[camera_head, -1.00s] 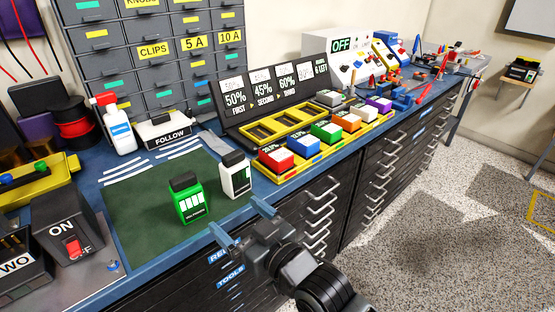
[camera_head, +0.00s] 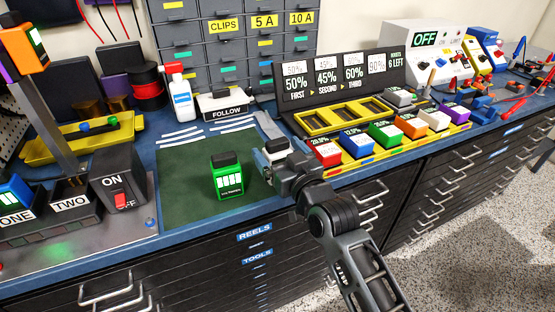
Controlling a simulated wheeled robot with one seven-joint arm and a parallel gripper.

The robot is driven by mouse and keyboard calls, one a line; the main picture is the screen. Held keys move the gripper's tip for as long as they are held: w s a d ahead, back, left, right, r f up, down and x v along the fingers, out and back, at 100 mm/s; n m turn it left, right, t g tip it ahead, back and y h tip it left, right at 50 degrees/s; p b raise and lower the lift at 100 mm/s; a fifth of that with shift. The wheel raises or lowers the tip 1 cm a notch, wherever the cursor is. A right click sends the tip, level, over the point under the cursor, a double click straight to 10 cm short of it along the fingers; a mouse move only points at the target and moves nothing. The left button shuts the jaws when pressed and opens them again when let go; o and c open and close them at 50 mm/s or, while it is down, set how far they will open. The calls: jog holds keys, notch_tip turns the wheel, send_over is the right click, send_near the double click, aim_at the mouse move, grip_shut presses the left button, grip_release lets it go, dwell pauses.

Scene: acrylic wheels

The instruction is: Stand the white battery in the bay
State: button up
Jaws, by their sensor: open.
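The white battery (camera_head: 274,146) stands at the right edge of the green mat, its lower part mostly hidden by my gripper. My gripper (camera_head: 266,166) is open and low over the mat at this battery. I cannot tell whether the fingers touch it or are on both sides of it. A black and yellow rack (camera_head: 318,124) with empty yellow-rimmed bays stands to the right, below signs reading 50%, 45%, 60% and 90%. At the left are black holders labelled ONE (camera_head: 15,219) and TWO (camera_head: 70,203). Which one the task calls the bay is not clear.
A green battery (camera_head: 228,180) stands on the green mat (camera_head: 185,190), just left of my gripper. Several coloured batteries line the rack's front. A FOLLOW sign (camera_head: 222,107), a spray bottle (camera_head: 180,95) and an ON/OFF switch box (camera_head: 120,180) stand nearby. The mat's left part is clear.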

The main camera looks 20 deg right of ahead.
jog(key=shift+w, duration=0.55)
jog(key=shift+c, duration=0.4)
jog(key=c, duration=1.2)
jog(key=shift+c, duration=0.7)
jog(key=shift+r, duration=0.1)
